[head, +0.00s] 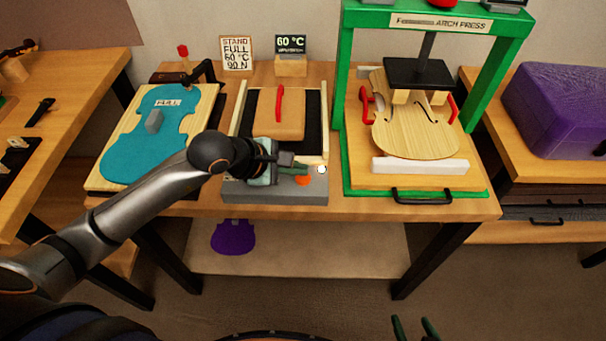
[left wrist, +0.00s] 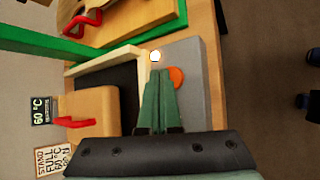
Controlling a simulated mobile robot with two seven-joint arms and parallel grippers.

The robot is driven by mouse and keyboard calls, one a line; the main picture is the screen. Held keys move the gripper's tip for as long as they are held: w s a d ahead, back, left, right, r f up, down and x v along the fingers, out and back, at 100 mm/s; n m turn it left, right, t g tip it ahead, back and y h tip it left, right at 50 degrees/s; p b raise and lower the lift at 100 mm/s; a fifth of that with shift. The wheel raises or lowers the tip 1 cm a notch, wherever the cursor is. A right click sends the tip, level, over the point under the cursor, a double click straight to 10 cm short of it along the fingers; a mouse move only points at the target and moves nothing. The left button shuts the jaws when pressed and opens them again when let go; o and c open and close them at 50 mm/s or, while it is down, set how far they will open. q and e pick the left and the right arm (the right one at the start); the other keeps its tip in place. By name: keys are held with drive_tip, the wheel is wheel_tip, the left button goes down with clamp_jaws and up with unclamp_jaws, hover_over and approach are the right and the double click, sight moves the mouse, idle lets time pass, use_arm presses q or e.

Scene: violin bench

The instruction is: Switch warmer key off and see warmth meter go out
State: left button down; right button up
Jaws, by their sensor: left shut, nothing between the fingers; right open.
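The warmer is a grey base (head: 275,193) with a dark bed and a wooden block (head: 279,112) with a red handle. An orange round part (head: 303,181), perhaps the key, sits on its front ledge; it also shows in the left wrist view (left wrist: 177,78). Beside it a small white disc (head: 321,169) looks lit. A dark display (head: 290,44) behind reads 60 °C. My left gripper (head: 307,172) is shut and empty, its tips over the ledge beside the orange part and near the disc; contact cannot be told. My right gripper (head: 415,328) is open, low at the bottom edge.
A green arch press (head: 345,130) with a violin plate (head: 410,130) stands right of the warmer. A teal violin form (head: 150,125) lies on a board to the left. A sign (head: 237,53) stands behind. A purple case (head: 560,110) sits far right.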

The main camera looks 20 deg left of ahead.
sight(298, 179)
use_arm(q)
drive_tip(key=shift+f, duration=0.15)
drive_tip(key=shift+f+b, duration=0.4)
drive_tip(key=shift+b, duration=0.25)
drive_tip(key=shift+r, duration=0.5)
drive_tip(key=shift+r+p, duration=2.15)
drive_tip(key=shift+r, duration=0.9)
